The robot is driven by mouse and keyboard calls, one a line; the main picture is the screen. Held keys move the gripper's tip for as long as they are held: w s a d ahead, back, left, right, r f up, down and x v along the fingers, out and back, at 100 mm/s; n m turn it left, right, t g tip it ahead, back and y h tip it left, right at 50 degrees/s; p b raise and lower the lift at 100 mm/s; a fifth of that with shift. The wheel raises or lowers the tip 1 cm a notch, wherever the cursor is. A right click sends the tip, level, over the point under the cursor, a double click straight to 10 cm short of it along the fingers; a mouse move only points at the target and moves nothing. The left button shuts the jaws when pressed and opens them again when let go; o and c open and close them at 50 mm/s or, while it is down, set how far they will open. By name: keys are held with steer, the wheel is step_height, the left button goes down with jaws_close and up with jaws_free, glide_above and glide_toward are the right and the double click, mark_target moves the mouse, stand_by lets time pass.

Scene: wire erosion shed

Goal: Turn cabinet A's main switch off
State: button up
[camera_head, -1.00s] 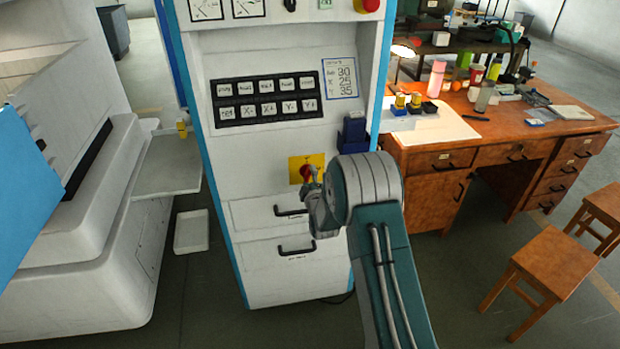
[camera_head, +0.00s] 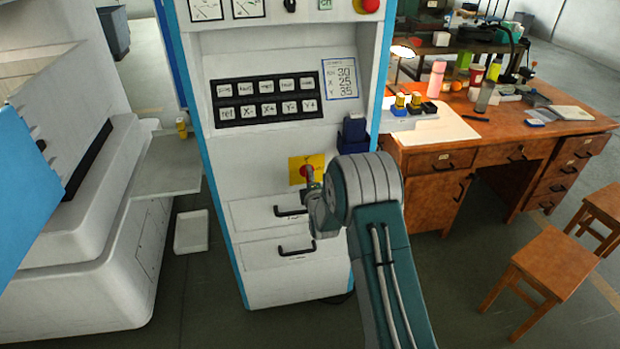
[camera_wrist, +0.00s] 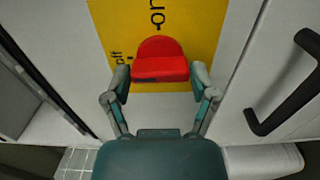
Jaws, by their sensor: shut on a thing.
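The main switch has a red knob (camera_wrist: 160,62) on a yellow plate (camera_wrist: 103,20) with the words "on" and "off" in the wrist view. In the head view the yellow plate (camera_head: 296,163) is on the front of the white cabinet (camera_head: 225,182), above two drawers, and the knob shows partly behind my arm. My gripper (camera_wrist: 160,82) has one finger on each side of the red knob and is shut on it. The gripper in the head view is mostly hidden by my wrist.
A black key panel (camera_head: 266,99) and a blue box (camera_head: 353,132) are higher on the cabinet. Black drawer handles (camera_head: 296,249) stick out below the switch; one handle (camera_wrist: 290,95) is close at right in the wrist view. A wooden desk (camera_head: 500,135) stands at right.

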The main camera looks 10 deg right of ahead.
steer(key=shift+a+f, duration=0.15)
steer(key=shift+f, duration=0.05)
steer(key=o, duration=1)
steer(key=shift+a, duration=0.1)
steer(key=shift+r, duration=0.1)
steer(key=s, duration=1.2)
